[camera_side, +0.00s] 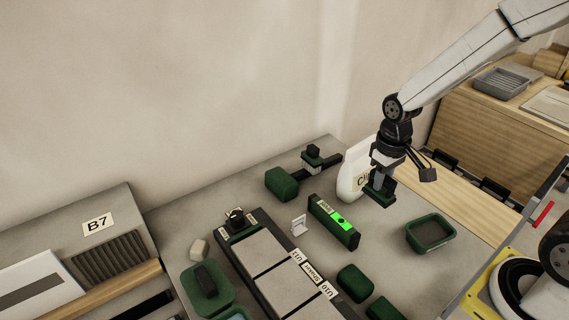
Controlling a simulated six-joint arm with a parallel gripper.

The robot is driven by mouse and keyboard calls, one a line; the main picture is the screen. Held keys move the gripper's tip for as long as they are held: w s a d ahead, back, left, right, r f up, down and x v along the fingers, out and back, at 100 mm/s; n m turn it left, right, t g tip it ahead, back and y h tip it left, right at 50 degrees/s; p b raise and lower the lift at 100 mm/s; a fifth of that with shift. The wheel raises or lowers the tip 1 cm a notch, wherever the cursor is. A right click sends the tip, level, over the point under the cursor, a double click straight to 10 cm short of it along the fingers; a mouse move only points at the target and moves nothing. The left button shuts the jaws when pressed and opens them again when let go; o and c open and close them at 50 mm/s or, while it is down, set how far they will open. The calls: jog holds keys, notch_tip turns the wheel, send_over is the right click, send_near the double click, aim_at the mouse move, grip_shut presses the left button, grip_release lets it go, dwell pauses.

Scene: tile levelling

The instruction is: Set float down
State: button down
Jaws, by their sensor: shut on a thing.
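My gripper (381,176) points down in the right middle of the side view, next to a white rounded container. It is shut on a small dark green piece, which I take to be the float (380,196), with its flat green base facing down. The fingers and the upper part of the float overlap. The base is close to the grey worktop (390,263), but I cannot tell whether it touches. Pale tiles (268,254) lie in a dark frame left of the gripper. A green level (327,217) with a bright green display lies between them.
The white container (348,177) stands close on the gripper's left. A green tray (430,234) is at front right. Bare worktop shows between level and tray.

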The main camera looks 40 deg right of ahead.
aim_at(384, 190)
jog(key=shift+s+d, duration=0.15)
jog(key=shift+d, duration=0.65)
jog(key=shift+f, duration=0.15)
jog(key=shift+f, duration=2.15)
jog(key=shift+f, duration=1.75)
jog(key=shift+f, duration=0.15)
jog(key=shift+c, duration=2.4)
grip_release()
